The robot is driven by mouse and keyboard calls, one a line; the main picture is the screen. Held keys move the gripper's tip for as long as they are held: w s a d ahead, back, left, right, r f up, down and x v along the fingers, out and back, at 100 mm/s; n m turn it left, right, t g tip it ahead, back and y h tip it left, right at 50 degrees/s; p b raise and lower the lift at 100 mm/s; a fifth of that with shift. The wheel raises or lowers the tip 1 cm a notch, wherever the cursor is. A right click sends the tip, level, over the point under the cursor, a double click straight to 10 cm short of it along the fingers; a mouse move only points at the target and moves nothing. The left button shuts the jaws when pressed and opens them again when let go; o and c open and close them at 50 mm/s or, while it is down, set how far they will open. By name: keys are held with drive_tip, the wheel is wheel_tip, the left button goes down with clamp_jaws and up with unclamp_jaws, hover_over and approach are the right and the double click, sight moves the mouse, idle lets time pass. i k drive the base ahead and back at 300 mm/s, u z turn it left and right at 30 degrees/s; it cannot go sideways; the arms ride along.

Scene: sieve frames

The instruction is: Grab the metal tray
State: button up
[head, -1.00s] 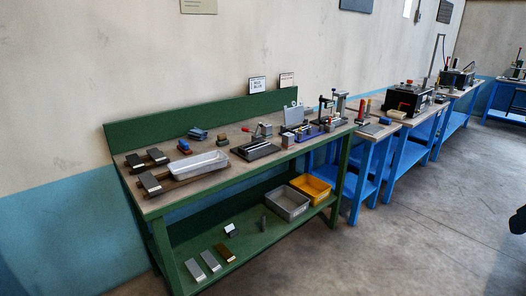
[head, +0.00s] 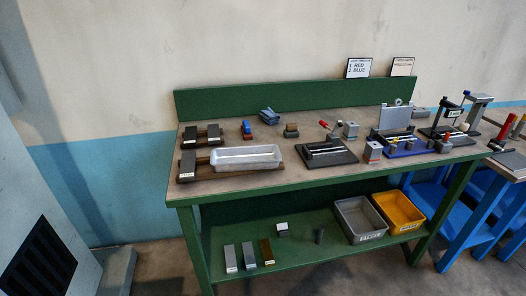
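The metal tray (head: 246,164) is a shallow, light-grey rectangular tray with a raised rim. It sits on the left part of the green workbench (head: 215,192), near the front edge, and looks empty. It appears to rest partly on a brown wooden board (head: 200,173), with a dark block (head: 188,164) at its left. My gripper is not in view, and nothing covers the tray.
Blue and red blocks (head: 246,130) and a blue cloth-like item (head: 269,115) lie behind the tray. A black fixture (head: 326,153) stands to its right. Grey (head: 359,219) and yellow (head: 399,212) bins sit on the lower shelf. Floor shows left of the bench.

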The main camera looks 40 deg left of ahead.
sight(239, 159)
drive_tip(key=u, duration=0.55)
drive_tip(key=i, duration=1)
drive_tip(key=u, duration=0.8)
drive_tip(key=k, duration=0.9)
drive_tip(key=u, duration=0.15)
drive_tip(key=i, duration=0.9)
drive_tip(key=z, duration=0.05)
